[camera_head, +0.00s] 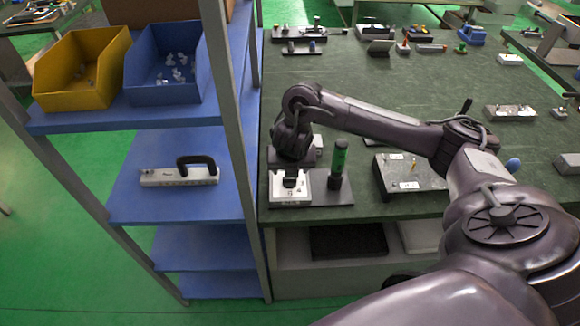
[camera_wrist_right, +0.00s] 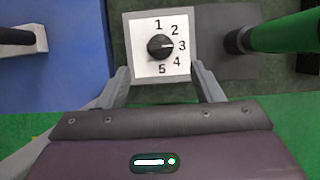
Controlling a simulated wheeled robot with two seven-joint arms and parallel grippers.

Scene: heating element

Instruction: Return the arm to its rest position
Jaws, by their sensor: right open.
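My right arm reaches in from the right over the green bench, with its wrist bent down above a white dial box (camera_head: 290,190). In the right wrist view my right gripper (camera_wrist_right: 158,75) is open and empty, its two fingers spread on either side of the near edge of the box. The box face (camera_wrist_right: 145,22) is marked 1 to 5. Its black knob (camera_wrist_right: 160,46) sits between and beyond the fingertips, with its white mark toward 3. Whether the fingers touch the box cannot be told. My left gripper is not in view.
A green cylinder (camera_head: 338,165) stands upright on the dark base right of the dial box. A metal plate unit (camera_head: 408,178) lies further right. The blue shelf (camera_head: 130,205) on the left holds yellow (camera_head: 82,72) and blue (camera_head: 165,90) bins and a black-handled part (camera_head: 180,176).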

